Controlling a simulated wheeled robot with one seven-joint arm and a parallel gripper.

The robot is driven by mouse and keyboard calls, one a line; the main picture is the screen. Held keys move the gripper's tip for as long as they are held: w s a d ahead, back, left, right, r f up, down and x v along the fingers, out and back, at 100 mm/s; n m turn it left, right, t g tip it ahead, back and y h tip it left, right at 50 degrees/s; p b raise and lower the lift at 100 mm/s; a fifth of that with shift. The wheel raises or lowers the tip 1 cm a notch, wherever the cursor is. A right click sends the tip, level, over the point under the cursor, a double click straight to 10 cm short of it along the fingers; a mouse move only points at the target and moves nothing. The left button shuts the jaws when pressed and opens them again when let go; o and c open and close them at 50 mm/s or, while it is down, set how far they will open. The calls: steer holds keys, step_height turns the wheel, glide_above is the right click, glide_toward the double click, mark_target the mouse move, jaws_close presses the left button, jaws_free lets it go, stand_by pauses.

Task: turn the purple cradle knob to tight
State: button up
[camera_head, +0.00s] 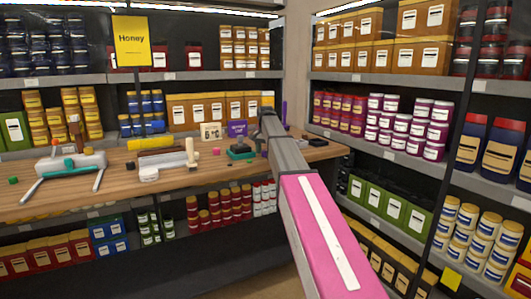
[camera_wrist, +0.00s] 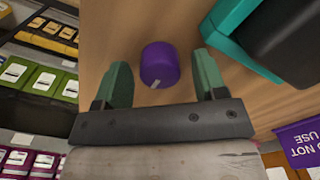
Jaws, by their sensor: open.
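The purple cradle knob (camera_wrist: 160,64) is a short round knob with a pale pointer mark on its near edge, in the wrist view. It stands on the brown wooden surface. My gripper (camera_wrist: 158,75) is open, with one green finger on each side of the knob and a gap on both sides. In the head view my pink and grey arm reaches to the right part of the wooden bench (camera_head: 110,192), and it hides the fingers and most of that spot. I cannot read whether the knob points to tight.
A teal and black device (camera_wrist: 268,40) stands close on the right in the wrist view. A purple sign (camera_wrist: 302,142) reading "NOT USE" lies at lower right. Shelves of goods (camera_wrist: 40,60) lie beyond the bench edge on the left. A white cradle with legs (camera_head: 72,163) stands at the bench's left.

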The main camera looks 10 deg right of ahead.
mark_target(266, 151)
step_height(266, 151, up, 10)
steer(key=shift+r, duration=0.25)
steer(key=shift+s, duration=0.15)
stand_by(0.3)
